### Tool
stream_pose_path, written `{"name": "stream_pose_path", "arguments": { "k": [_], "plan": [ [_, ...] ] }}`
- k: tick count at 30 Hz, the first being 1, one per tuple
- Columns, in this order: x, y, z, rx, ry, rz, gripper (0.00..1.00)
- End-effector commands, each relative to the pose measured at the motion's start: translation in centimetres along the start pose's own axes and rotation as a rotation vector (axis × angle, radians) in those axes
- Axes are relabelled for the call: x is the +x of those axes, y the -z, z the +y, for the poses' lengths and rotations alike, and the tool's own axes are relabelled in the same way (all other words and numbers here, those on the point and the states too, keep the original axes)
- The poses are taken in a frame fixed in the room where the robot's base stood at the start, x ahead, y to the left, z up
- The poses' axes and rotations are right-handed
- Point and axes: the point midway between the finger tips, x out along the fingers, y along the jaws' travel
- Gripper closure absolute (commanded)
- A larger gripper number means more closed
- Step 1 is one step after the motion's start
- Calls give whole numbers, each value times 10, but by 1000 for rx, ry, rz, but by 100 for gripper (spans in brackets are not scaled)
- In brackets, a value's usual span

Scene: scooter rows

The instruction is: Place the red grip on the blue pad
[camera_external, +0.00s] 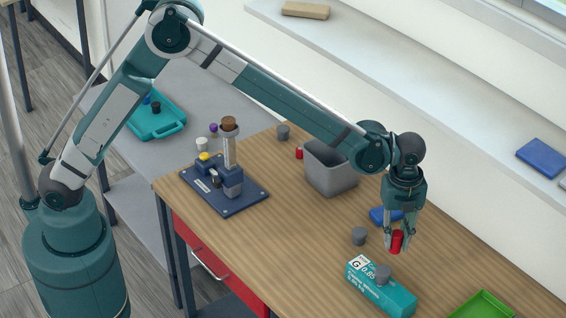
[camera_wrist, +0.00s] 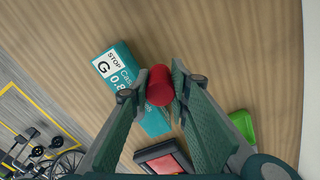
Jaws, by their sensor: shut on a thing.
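The red grip (camera_external: 397,240) is a small red cylinder. My gripper (camera_external: 398,246) is shut on it and holds it between the fingertips, roughly upright; it also shows in the wrist view (camera_wrist: 160,86). The gap between the grip and the table is hard to judge. A flat blue pad (camera_external: 379,215) lies on the wooden table just behind my gripper, partly hidden by the fingers. The pad does not show in the wrist view. Another blue block (camera_external: 541,157) lies on the wall shelf.
A teal box (camera_external: 380,288) with a grey cylinder (camera_external: 382,273) on it stands in front of my gripper. Another grey cylinder (camera_external: 359,236) stands to the left. A grey bin (camera_external: 331,168) is behind; a green tray (camera_external: 482,306) is front right. A dark blue fixture (camera_external: 225,190) stands far left.

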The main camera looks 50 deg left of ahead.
Motion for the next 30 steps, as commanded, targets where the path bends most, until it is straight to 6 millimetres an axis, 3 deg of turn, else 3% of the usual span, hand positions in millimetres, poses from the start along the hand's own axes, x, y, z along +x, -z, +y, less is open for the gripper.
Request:
{"name": "stream_pose_path", "arguments": {
  "k": [5, 11, 24, 30],
  "plan": [
    [0, -5, -1, -1, 0, 0, 95],
    [2, -30, -5, -2, 1, 0, 95],
    [12, -147, -16, -4, 3, 1, 95],
    [16, -191, -15, -2, 4, 0, 95]
  ]
}}
